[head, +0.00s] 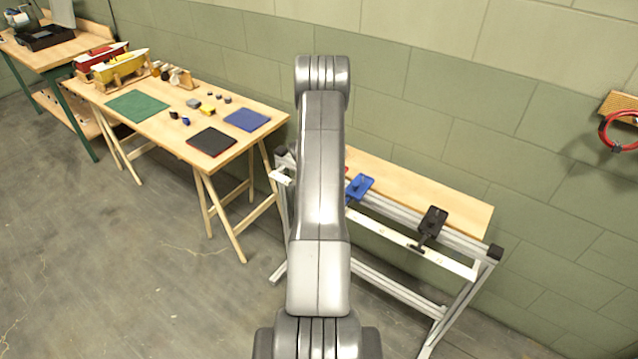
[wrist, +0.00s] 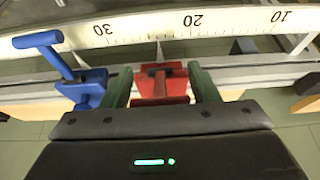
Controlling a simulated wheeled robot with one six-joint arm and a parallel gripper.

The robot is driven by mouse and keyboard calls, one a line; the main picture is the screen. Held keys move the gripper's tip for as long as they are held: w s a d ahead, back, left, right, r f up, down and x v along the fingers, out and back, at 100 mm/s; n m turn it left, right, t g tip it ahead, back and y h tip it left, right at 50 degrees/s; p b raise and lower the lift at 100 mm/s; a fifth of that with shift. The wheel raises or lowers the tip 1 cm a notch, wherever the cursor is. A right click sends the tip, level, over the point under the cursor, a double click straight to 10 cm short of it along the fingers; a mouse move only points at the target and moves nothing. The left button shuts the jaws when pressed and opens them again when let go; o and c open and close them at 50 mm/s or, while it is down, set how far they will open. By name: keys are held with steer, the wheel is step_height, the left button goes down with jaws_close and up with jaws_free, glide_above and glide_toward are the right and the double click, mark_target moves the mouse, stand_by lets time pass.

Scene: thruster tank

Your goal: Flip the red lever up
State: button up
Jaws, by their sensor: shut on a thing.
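The red lever (wrist: 163,92) is in the middle of the wrist view, mounted on the pale rail of a metal stand. My gripper (wrist: 161,80) has its green fingers on either side of the red lever and is shut on it. The lever's handle is foreshortened, so its exact tilt cannot be told. In the head view my arm covers my gripper and nearly all of the red lever.
A blue lever (wrist: 86,82) sits close to the left, also in the head view (head: 360,186). A black lever (head: 432,222) stands farther right. A white ruler strip (wrist: 230,22) runs along the stand. A wooden table (head: 180,115) with mats and small parts stands left.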

steer(key=shift+w+d+r+g+y, duration=0.1)
steer(key=shift+r+g+y, duration=0.05)
steer(key=shift+g+y, duration=0.4)
stand_by(0.4)
steer(key=o, duration=0.9)
steer(key=shift+o, duration=0.2)
